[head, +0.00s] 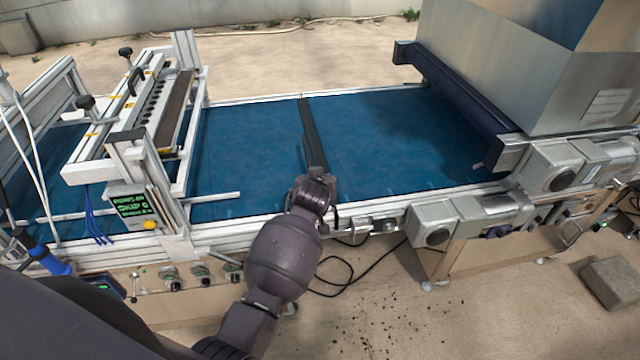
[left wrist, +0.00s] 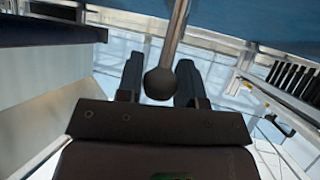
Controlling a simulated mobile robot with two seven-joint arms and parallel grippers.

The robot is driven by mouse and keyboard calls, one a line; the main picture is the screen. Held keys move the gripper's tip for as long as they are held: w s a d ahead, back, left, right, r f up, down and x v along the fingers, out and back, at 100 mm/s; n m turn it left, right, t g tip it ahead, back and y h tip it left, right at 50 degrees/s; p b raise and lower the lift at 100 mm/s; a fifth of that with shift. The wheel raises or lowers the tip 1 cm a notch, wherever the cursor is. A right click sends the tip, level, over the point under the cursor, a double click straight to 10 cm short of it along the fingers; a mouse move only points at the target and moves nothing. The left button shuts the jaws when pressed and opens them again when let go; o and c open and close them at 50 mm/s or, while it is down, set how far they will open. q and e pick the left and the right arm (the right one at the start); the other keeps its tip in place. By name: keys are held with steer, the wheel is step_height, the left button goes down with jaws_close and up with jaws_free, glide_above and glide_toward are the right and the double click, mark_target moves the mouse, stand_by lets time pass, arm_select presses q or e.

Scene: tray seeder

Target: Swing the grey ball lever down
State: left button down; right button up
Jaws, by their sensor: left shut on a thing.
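The grey ball lever shows in the left wrist view as a dark grey ball (left wrist: 160,84) on a metal rod (left wrist: 175,35) that runs up to the top edge of the picture. My left gripper (left wrist: 160,82) is shut on the ball, with one finger on each side of it. In the head view my left gripper (head: 316,174) is at the front edge of the blue belt, near the middle. It hides the ball there, and I cannot make out the rod in that view. My right gripper is not in view.
The blue belt (head: 250,150) has a dark crossbar (head: 308,125) just behind my gripper. A seeding frame with a perforated bar (head: 150,110) stands at left, above a green display (head: 130,205). A hopper (head: 510,60) and motor housings (head: 435,222) are at right. A black cable hangs below.

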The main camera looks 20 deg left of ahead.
arm_select(q)
steer(key=shift+w+a+r, duration=0.1)
steer(key=shift+w+a, duration=0.4)
steer(key=shift+w, duration=0.05)
steer(key=c, duration=0.8)
jaws_free()
steer(key=shift+s, duration=0.1)
steer(key=shift+s+d, duration=0.15)
steer(key=shift+s, duration=0.05)
steer(key=p+v, duration=0.1)
steer(key=v, duration=0.9)
steer(key=shift+s+r, duration=0.1)
steer(key=shift+r, duration=0.05)
